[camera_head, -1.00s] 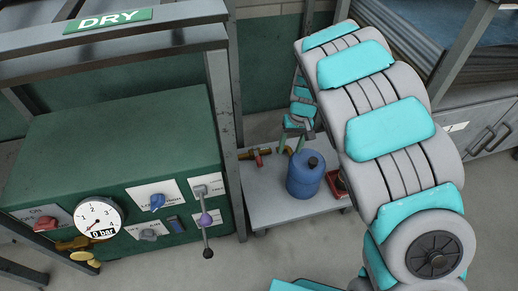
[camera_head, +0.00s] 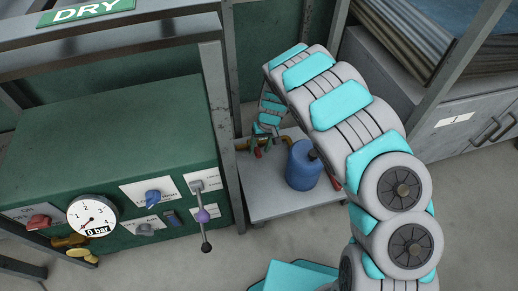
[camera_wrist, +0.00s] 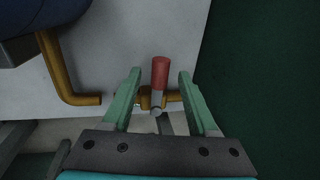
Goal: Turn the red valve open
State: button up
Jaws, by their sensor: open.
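The red valve (camera_wrist: 160,72) shows in the wrist view as a red-tipped lever on a brass body (camera_wrist: 150,98), with a brass pipe beside it. My gripper (camera_wrist: 158,75) is open, with one green finger on each side of the lever and a visible space between each finger and it. I cannot tell how near the fingertips are in depth. In the head view my gripper (camera_head: 260,149) is small, at the back left of the grey low table, and it mostly hides the valve there.
A blue canister (camera_head: 304,166) stands on the grey table (camera_head: 280,208) right of my gripper. A metal rack post (camera_head: 222,135) stands just left of it. The green control cabinet (camera_head: 110,130) with a gauge (camera_head: 92,215), knobs and a lever (camera_head: 203,215) is further left.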

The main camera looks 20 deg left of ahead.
jog(key=shift+s+a+f, duration=0.1)
jog(key=shift+f, duration=0.45)
grip_shut()
dwell(1.0)
